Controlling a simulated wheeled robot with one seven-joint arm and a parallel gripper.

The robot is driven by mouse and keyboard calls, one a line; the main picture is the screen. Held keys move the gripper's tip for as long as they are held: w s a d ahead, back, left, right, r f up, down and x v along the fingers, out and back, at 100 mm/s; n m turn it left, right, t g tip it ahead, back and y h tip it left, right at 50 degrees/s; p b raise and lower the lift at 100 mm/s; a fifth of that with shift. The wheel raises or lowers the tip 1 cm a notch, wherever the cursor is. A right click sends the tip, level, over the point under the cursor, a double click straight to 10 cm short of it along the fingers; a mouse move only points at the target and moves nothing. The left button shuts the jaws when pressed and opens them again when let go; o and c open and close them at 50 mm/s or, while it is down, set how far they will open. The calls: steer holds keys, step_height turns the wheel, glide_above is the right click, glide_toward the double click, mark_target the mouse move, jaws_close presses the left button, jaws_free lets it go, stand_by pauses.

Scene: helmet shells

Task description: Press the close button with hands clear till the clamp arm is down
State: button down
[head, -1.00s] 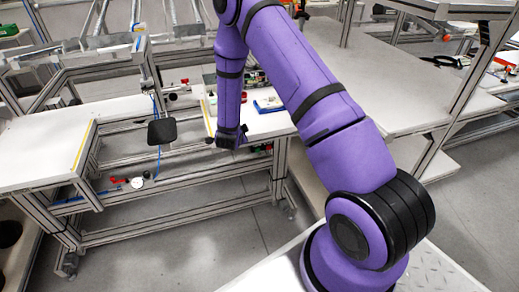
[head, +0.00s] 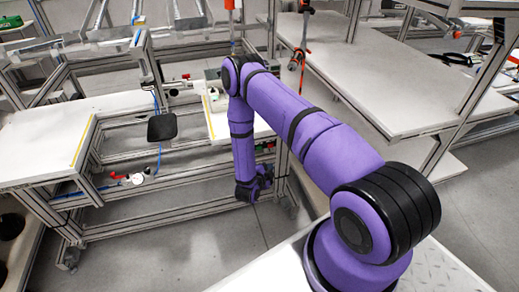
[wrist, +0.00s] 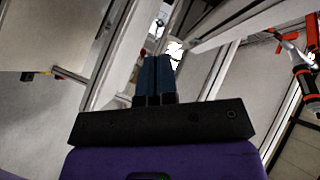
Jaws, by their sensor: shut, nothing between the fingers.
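My gripper (wrist: 158,78) shows in the wrist view with its two dark blue fingers together and nothing between them. In the head view my arm bends down in front of the middle bench, and its wrist end hangs below the bench top, where the fingers cannot be made out. The bench top (head: 218,121) with small fixture parts is partly hidden behind my arm. A small red part (head: 186,77) shows at its back left. I cannot pick out the close button or the clamp arm in either view.
A black square pad (head: 162,127) stands left of my arm. A red-and-white fitting (head: 136,178) sits on the lower rail. A tool with orange parts (wrist: 293,50) hangs at the right in the wrist view. A white left table (head: 40,145) and right bench (head: 400,90) are mostly bare.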

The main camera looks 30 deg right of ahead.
steer(key=w+d, duration=0.2)
steer(key=w, duration=0.6)
steer(key=shift+w+d, duration=0.2)
steer(key=shift+w, duration=0.05)
steer(key=shift+w, duration=0.1)
stand_by(2.0)
steer(key=shift+w+d, duration=0.15)
steer(key=shift+w, duration=0.15)
steer(key=shift+w+d, duration=0.15)
steer(key=shift+w, duration=0.35)
stand_by(0.8)
steer(key=shift+s, duration=0.2)
steer(key=shift+s+a, duration=0.3)
steer(key=shift+s, duration=0.4)
steer(key=shift+s+a, duration=0.2)
steer(key=shift+s, duration=0.6)
steer(key=shift+s+a, duration=0.25)
steer(key=shift+s, duration=0.55)
steer(key=shift+s+a, duration=0.2)
steer(key=shift+s, duration=0.6)
